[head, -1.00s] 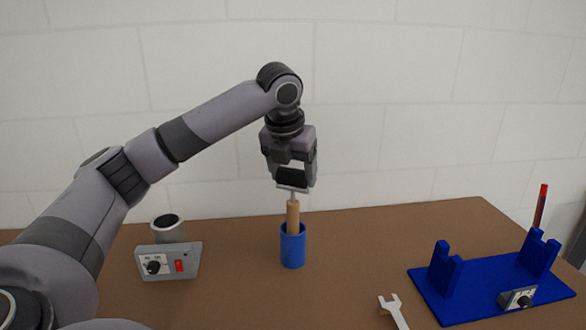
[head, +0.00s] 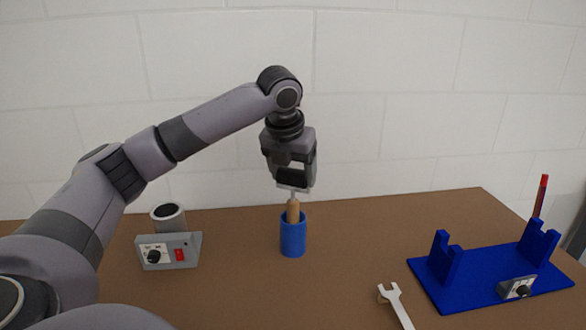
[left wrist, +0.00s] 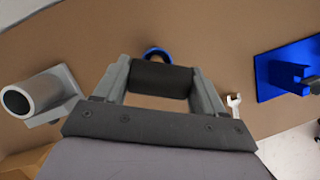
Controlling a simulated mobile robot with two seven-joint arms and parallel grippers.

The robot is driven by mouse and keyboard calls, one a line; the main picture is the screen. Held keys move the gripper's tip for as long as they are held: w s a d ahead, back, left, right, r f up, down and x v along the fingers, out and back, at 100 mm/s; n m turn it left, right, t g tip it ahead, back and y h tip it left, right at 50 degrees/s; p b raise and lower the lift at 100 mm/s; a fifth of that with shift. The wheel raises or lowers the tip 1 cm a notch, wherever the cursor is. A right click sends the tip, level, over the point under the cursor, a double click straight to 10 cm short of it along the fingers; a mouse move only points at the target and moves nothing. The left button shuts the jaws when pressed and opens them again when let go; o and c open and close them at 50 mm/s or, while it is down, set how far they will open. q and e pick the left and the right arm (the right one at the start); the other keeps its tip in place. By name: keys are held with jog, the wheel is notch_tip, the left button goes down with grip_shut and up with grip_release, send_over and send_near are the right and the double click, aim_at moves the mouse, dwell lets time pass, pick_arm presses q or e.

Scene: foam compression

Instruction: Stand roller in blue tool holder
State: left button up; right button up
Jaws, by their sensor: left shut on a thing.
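My left gripper (head: 293,181) is shut on the roller, above the blue tool holder (head: 292,238). The roller's dark cylinder (left wrist: 162,77) lies across between the two fingers in the left wrist view. Its tan handle (head: 293,211) points down, close to upright, with its lower end inside the holder's mouth. The holder is an upright blue cup on the table; its rim (left wrist: 157,50) shows partly behind the roller in the left wrist view. The handle's bottom end is hidden inside the cup. My right gripper is not in view.
A grey device with a knob and red switch (head: 168,252) stands left of the holder. A wrench (head: 398,304) lies front right. A blue fixture (head: 480,285) with uprights, a small knob unit and a red pen (head: 541,195) stand at right. The brown table is clear around the holder.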

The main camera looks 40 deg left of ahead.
pick_arm(q)
jog(key=shift+f, duration=1.3)
jog(key=o, duration=1.4)
jog(key=shift+r, duration=0.1)
jog(key=shift+v, duration=3.55)
